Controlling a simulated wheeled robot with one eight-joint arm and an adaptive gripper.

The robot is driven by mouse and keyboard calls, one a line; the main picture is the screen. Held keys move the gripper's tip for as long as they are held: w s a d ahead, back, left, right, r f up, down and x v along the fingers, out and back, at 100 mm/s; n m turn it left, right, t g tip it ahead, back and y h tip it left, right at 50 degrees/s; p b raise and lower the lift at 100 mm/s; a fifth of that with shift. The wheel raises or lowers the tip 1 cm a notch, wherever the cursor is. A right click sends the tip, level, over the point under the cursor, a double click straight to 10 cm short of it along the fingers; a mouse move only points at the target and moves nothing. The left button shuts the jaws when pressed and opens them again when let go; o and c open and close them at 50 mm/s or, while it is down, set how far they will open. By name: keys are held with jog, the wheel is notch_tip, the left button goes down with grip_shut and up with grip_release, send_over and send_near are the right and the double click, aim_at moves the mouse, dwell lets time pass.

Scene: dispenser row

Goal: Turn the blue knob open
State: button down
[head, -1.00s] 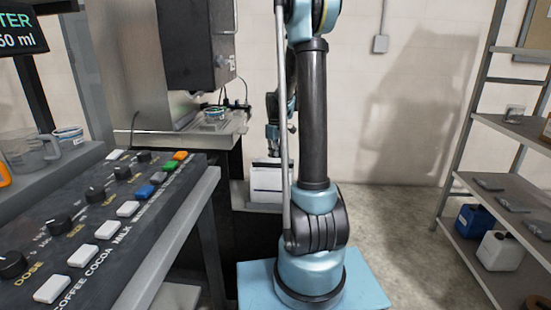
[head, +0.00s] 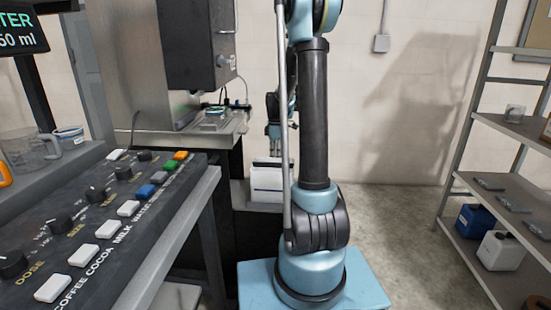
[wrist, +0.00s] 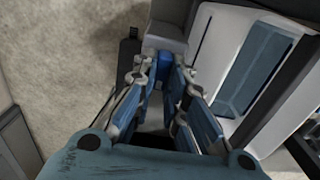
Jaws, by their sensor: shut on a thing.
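A small blue piece, which looks like the blue knob (wrist: 165,62), shows between my fingertips in the wrist view. My gripper (wrist: 163,78) is shut on it, with one finger on each side. The fingers hide part of the piece, so I cannot tell how far it is turned. In the head view my gripper (head: 273,131) is small and partly behind my arm, low beside the steel machine. The knob cannot be made out there.
A white box (head: 267,184) sits below my gripper in the head view. A button console (head: 100,225) fills the left. A steel machine (head: 125,65) stands behind it. A shelf rack (head: 510,140) with containers is at the right. The floor between is clear.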

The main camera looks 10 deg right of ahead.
jog(key=shift+w, duration=0.15)
jog(key=c, duration=1.6)
grip_release()
jog(key=shift+r, duration=0.1)
notch_tip(320, 180, up, 12)
